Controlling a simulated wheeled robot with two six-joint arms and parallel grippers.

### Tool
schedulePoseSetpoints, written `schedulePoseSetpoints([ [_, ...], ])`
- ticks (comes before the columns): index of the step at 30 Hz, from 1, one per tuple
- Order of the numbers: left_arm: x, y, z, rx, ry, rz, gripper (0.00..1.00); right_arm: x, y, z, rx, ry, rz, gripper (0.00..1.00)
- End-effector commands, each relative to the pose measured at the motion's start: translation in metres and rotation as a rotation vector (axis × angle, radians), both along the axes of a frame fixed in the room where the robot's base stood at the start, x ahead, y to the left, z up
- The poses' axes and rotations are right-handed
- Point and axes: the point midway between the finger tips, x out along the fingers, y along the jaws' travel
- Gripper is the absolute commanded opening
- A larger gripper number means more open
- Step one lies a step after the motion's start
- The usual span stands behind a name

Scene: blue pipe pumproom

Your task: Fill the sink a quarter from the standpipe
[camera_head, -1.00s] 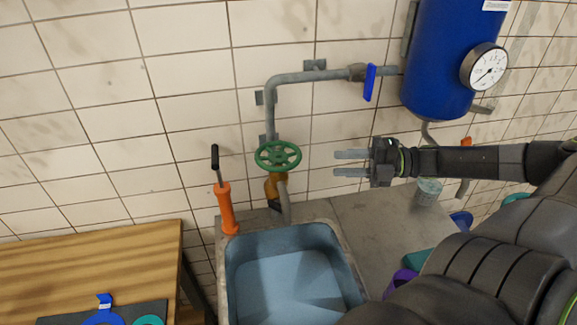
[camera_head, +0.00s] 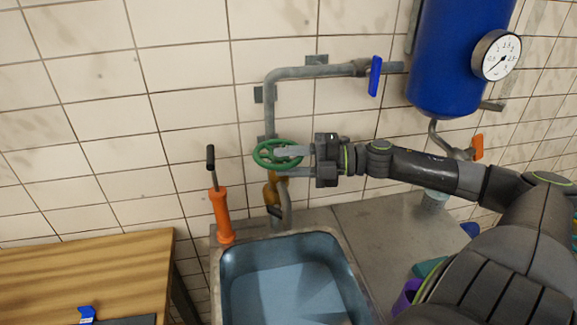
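The standpipe (camera_head: 268,115) runs down the tiled wall, with a green handwheel (camera_head: 262,158) on a brass valve body and a grey spout (camera_head: 287,205) below it. The spout hangs over the back of the blue-lined sink (camera_head: 235,285). No stream from the spout can be made out. My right gripper (camera_head: 291,162) reaches in from the right with its fingers apart. One finger lies across the handwheel and the other is just below it; I cannot tell if they touch it. My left gripper is not in view.
A blue lever (camera_head: 375,76) sits on the pipe beside a blue tank (camera_head: 440,60) with a gauge (camera_head: 497,56). An orange hand pump (camera_head: 222,215) stands at the sink's left back corner. A wooden table (camera_head: 90,270) is at left. The counter (camera_head: 385,232) right of the sink is mostly clear.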

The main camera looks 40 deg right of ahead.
Motion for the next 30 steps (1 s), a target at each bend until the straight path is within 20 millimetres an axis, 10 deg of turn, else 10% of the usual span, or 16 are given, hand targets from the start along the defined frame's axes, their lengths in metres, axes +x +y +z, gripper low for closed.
schedulePoseSetpoints([
  [9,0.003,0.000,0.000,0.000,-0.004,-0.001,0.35,0.001,0.001,0.000,0.000,0.000,0.000,0.33],
  [17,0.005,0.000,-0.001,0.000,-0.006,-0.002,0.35,0.001,0.001,0.000,0.000,0.000,0.000,0.00],
  [30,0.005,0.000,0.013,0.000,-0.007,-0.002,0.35,0.001,0.004,0.002,0.001,0.001,-0.065,0.00],
])
